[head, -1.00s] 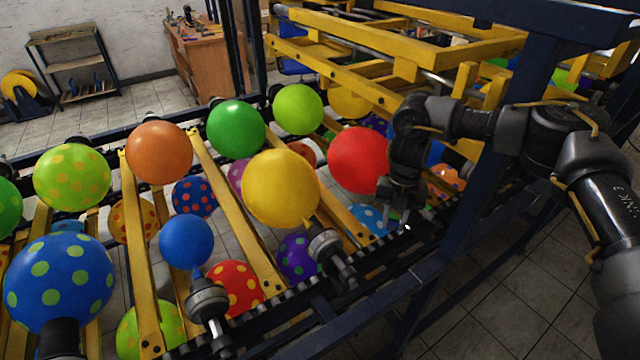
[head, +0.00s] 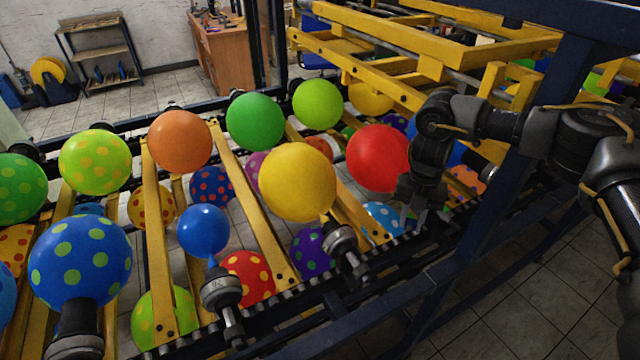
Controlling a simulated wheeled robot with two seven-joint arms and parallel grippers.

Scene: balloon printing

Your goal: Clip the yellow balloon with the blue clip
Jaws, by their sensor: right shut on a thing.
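The yellow balloon (head: 297,182) is in the middle of the head view, plain and inflated. Its neck goes down to a grey and black holder (head: 345,247) on the near rail of the conveyor. My right gripper (head: 420,216) is to the right of the yellow balloon, just below and right of the red balloon (head: 377,158), apart from the yellow one. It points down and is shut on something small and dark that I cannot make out. I cannot pick out a blue clip. My left gripper is out of view.
A blue balloon (head: 203,231) and a blue balloon with green dots (head: 80,262) stand on near-rail holders to the left. Orange (head: 180,142) and green (head: 255,121) balloons are behind. A dark blue post (head: 500,200) stands close to my right arm. Yellow frames (head: 400,60) rise behind it.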

